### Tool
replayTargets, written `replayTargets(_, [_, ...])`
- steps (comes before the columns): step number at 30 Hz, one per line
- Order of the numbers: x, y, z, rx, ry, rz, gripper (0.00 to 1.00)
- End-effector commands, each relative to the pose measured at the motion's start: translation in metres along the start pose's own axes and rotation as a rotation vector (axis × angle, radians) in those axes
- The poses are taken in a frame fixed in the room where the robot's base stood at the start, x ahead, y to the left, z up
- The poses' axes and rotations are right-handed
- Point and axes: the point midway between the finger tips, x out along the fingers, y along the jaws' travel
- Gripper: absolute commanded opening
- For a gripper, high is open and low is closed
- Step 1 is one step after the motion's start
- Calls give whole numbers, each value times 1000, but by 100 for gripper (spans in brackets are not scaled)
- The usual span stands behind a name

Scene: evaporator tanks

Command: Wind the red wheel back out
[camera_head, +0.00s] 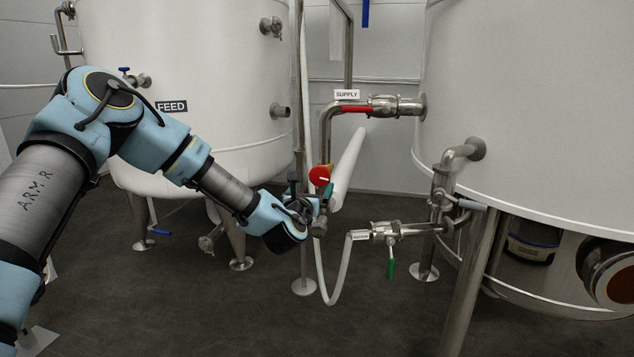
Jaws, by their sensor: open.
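The red wheel (319,176) is a small round red disc with a pale mark on its face. It sits on the vertical pipework between the two tanks, below the pipe labelled SUPPLY. My gripper (318,204) is just below the wheel, close to the same pipework. Its jaws are open; the fingertips are small and partly hidden among the fittings. I cannot tell whether a finger touches the wheel or the pipe.
A red lever (356,109) lies along the SUPPLY pipe. A lower valve has a green handle (391,269). A pale hose (337,285) loops below my gripper. The FEED tank (190,60) stands left, another large tank (540,110) right. Dark floor is open in front.

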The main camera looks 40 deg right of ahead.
Motion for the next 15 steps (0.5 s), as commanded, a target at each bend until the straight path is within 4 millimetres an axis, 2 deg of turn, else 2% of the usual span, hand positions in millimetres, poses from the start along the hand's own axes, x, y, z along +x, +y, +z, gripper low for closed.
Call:
replayTargets(3, [24,-1,-1,1,-3,0,100])
replayTargets(9, [59,-1,-1,4,-2,-1,100])
replayTargets(15, [77,-1,-1,2,0,-1,100])
